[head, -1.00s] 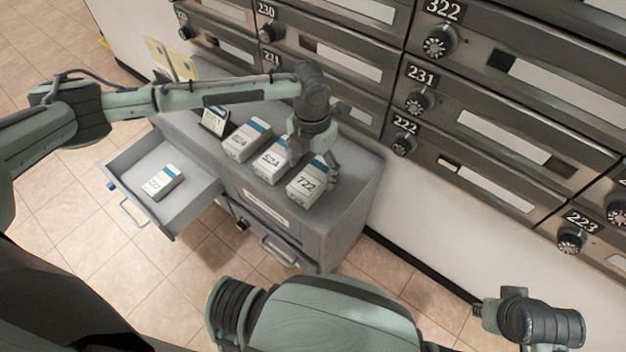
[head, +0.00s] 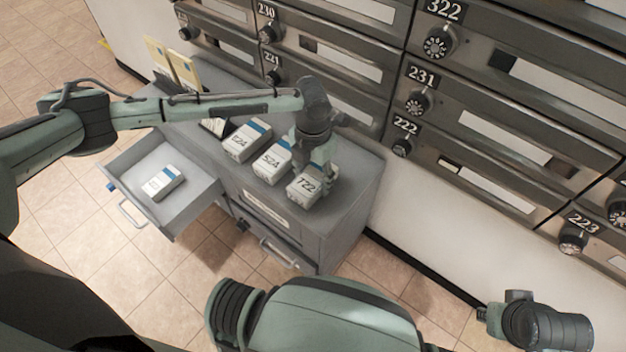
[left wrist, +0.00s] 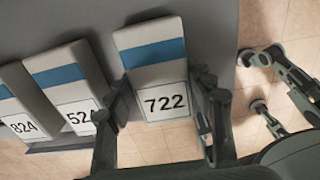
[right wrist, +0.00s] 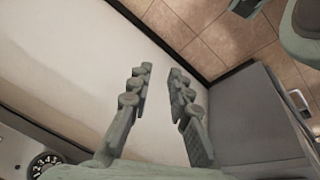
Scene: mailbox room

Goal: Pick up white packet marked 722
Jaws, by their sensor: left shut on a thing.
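The white packet marked 722 (head: 303,188), with a blue band, is at the right end of a row on the grey cabinet top. It also shows in the left wrist view (left wrist: 155,60), label facing the camera. My left gripper (head: 320,170) is shut on it, with one finger on each side (left wrist: 163,98). Whether the packet still touches the cabinet top, I cannot tell. My right gripper (right wrist: 160,82) is open and empty, away from the cabinet top.
White packets marked 524 (head: 273,161) and 824 (head: 247,140) stand left of it, 524 close by. Another white packet (head: 163,182) lies in the open drawer (head: 200,198). Yellow envelopes (head: 172,66) stand at the back left. Numbered mailboxes (head: 480,110) rise behind the cabinet (head: 350,195).

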